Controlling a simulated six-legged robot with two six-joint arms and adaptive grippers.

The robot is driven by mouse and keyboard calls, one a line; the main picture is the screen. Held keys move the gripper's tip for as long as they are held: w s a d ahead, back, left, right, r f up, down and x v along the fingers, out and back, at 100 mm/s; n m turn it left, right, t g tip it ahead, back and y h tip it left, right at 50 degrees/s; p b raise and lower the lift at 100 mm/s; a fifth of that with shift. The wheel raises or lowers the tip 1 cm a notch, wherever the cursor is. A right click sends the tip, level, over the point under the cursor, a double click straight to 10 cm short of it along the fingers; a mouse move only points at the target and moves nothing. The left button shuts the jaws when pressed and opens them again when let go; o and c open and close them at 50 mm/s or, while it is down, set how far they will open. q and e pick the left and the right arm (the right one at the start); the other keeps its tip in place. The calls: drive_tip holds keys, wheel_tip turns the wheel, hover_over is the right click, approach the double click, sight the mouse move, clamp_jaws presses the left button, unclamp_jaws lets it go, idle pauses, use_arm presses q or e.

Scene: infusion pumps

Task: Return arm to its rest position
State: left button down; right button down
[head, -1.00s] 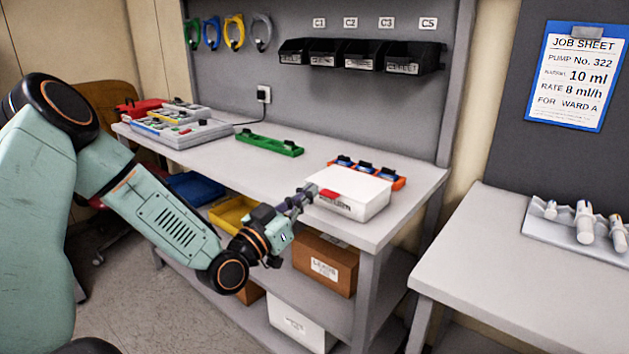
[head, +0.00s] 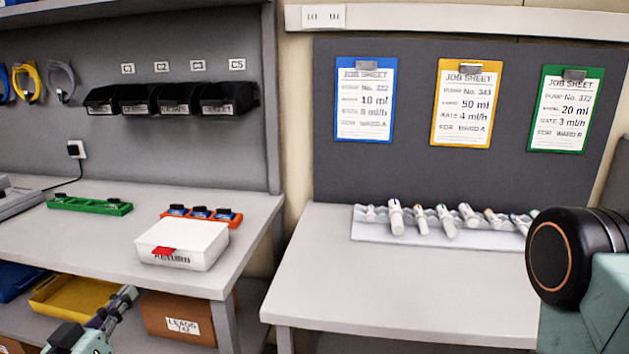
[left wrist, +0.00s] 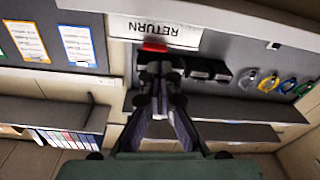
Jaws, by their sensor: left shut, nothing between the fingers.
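My left gripper (head: 127,296) is at the lower left of the head view, in front of the left bench and below its top edge. Its slim fingers are together and empty. The left wrist view shows the fingers (left wrist: 160,72) shut, pointing towards a white box labelled RETURN (left wrist: 155,30) with a red tab (left wrist: 154,47). In the head view this box (head: 190,236) sits at the bench's front right corner, apart from the gripper. Part of my right arm shows at the right edge; its gripper is out of view.
The left bench (head: 90,236) also holds a green tray (head: 90,205) and an orange tray (head: 228,221). A yellow bin (head: 75,297) and a brown box (head: 172,316) are on the shelf below. The right bench (head: 400,285) has a rack of syringes (head: 375,230) at the back; its front is clear.

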use_arm(q)
drive_tip(key=s+d+f+n+g, duration=0.1)
drive_tip(key=s+d+f+g, duration=0.15)
drive_tip(key=f, duration=0.25)
drive_tip(key=s+d+f+g+h, duration=0.1)
drive_tip(key=s+d+f+g, duration=0.1)
drive_tip(key=d+f+g, duration=0.25)
drive_tip(key=s+d+f+n+g, duration=0.1)
drive_tip(key=s+d+f+g, duration=0.2)
drive_tip(key=f, duration=0.3)
drive_tip(key=s+d+f+m+g, duration=0.1)
drive_tip(key=s+f+g, duration=0.2)
drive_tip(key=s, duration=0.5)
drive_tip(key=s+d+f+m+g+y, duration=0.1)
drive_tip(key=s+d+f+g, duration=0.1)
drive_tip(key=s, duration=0.5)
drive_tip(key=s+d+f+m+g+y, duration=0.1)
drive_tip(key=s+f+g, duration=0.3)
drive_tip(key=s, duration=0.4)
drive_tip(key=shift+s+d+f, duration=0.3)
drive_tip(key=shift+d+f, duration=0.35)
